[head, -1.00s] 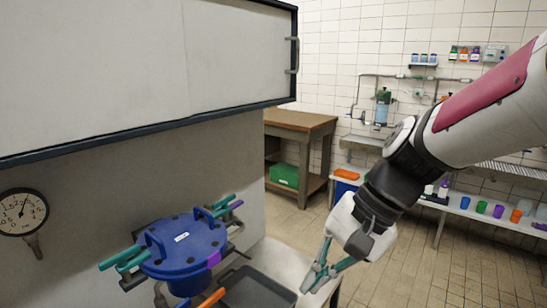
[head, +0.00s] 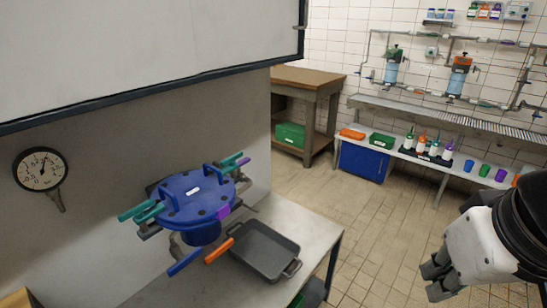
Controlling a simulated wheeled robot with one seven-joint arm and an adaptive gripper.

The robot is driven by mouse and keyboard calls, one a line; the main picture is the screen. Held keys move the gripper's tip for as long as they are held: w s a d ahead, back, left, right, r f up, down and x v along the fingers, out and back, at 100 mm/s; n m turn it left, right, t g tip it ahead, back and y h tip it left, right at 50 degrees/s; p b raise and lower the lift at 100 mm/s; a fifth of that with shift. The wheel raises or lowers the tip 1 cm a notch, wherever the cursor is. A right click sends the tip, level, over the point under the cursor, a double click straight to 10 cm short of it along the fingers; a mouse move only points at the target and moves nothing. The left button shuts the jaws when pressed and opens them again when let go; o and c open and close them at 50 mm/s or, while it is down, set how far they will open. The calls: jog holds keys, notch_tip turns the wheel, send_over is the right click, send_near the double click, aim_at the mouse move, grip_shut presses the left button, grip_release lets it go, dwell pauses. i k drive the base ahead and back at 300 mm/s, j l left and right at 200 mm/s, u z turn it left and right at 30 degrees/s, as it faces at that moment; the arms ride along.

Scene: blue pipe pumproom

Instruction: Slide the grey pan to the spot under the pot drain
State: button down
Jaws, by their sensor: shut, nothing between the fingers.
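The grey pan (head: 265,250) is a shallow rectangular tray with a handle at its near right end. It rests flat on the light bench top, to the right of and close to the blue pot. The blue pot (head: 195,204) has a bolted lid with teal, purple, orange and blue levers around it. The drain under the pot is not clearly visible; the orange lever (head: 218,251) sticks out low, near the pan's left edge. My gripper (head: 432,281) is at the lower right, shut and empty, over the floor and well apart from the pan.
The bench top (head: 307,225) is bare around the pan's far and right sides. A pressure gauge (head: 40,169) is on the wall panel at left. A wooden table (head: 310,84) and a long shelf with bottles and cups stand behind. Open tiled floor lies to the right.

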aim_at(268, 253)
jog(key=i+l+u, duration=0.15)
jog(key=i+l, duration=0.15)
jog(key=i+l+u, duration=0.15)
jog(key=i+l, duration=0.15)
jog(key=i+l+u, duration=0.15)
jog(key=l, duration=0.4)
jog(key=i+l+u, duration=0.15)
jog(key=i+l, duration=0.2)
jog(key=l, duration=0.1)
